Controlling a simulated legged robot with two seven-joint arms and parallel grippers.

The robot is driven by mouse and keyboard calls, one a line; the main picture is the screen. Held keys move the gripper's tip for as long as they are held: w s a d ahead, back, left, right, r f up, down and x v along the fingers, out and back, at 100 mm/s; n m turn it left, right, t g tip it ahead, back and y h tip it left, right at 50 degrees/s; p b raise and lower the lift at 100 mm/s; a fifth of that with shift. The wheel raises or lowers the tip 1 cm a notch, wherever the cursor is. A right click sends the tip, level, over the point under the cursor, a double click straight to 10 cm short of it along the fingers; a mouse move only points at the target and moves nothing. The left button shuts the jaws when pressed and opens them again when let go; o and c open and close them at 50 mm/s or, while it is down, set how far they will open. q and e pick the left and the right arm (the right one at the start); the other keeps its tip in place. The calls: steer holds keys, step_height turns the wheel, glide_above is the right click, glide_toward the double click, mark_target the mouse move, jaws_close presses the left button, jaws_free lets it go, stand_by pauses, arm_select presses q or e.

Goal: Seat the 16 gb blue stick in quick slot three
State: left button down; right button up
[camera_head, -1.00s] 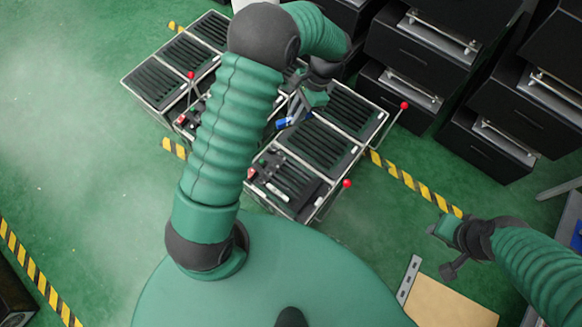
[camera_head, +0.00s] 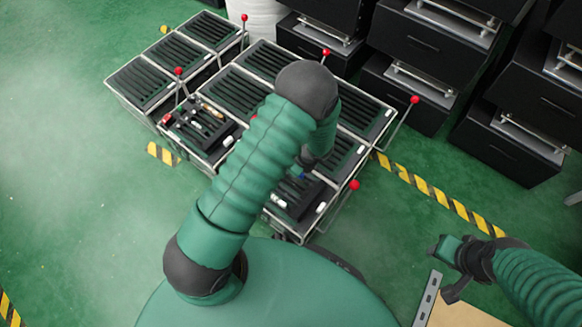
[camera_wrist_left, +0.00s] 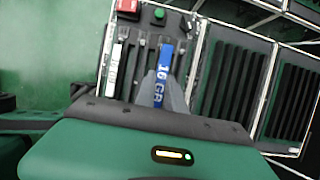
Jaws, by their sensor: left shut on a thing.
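The blue stick (camera_wrist_left: 163,72), marked 16 GB, is held in my left gripper (camera_wrist_left: 163,98), which is shut on it. In the wrist view the stick lies over a slotted panel (camera_wrist_left: 140,47) with a red button (camera_wrist_left: 128,8) and a green button (camera_wrist_left: 159,15). I cannot tell whether its end is inside a slot. A white stick (camera_wrist_left: 115,68) lies in a slot to its left. In the head view my left gripper (camera_head: 303,168) is over the near right panel, mostly hidden by my arm. My right gripper (camera_head: 437,250) is off to the right, away from the panels; its jaws are unclear.
More slotted panels (camera_head: 268,58) stand in a block, with red-knobbed levers (camera_head: 354,185) at their edges. Another near panel (camera_head: 199,128) holds several small sticks. Black drawer units (camera_head: 425,45) stand behind. The green floor at the left is clear.

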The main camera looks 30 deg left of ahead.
arm_select(q)
steer(key=shift+a, duration=0.1)
steer(key=shift+r+p, duration=0.1)
steer(key=shift+p, duration=0.2)
step_height(320, 180, down, 6)
steer(key=b, duration=0.4)
steer(key=shift+b, duration=0.3)
steer(key=shift+p, duration=0.5)
stand_by(0.8)
